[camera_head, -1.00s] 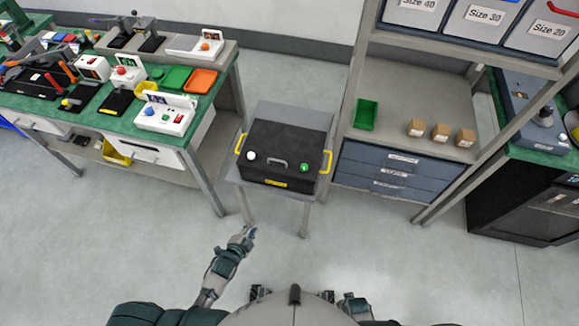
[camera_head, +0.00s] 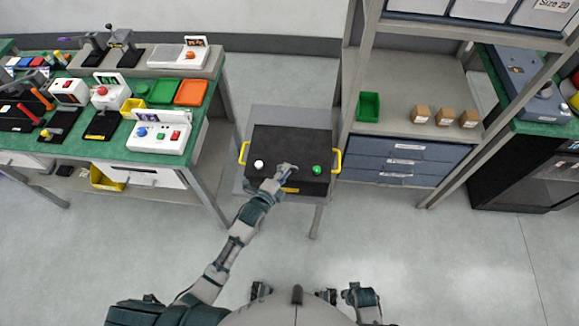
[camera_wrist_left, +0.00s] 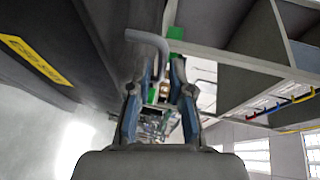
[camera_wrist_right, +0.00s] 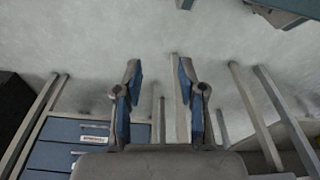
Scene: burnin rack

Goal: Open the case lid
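The black case (camera_head: 295,140) sits on a small grey table with its lid closed. It has a white knob (camera_head: 258,164), a green knob (camera_head: 317,170) and yellow side handles (camera_head: 337,161). My left gripper (camera_head: 286,169) is over the front of the lid and covers the grey lid handle in the head view. In the left wrist view the bent grey handle (camera_wrist_left: 150,42) is at the fingertips of the open left gripper (camera_wrist_left: 163,68); I cannot tell whether it touches them. My right gripper (camera_wrist_right: 158,75) is open and empty, low over the floor, away from the case.
A green-topped workbench (camera_head: 150,150) with devices and trays stands on the left. A shelf rack (camera_head: 400,88) with blue drawers, a green bin (camera_head: 369,106) and small boxes stands close on the right. The floor in front is clear.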

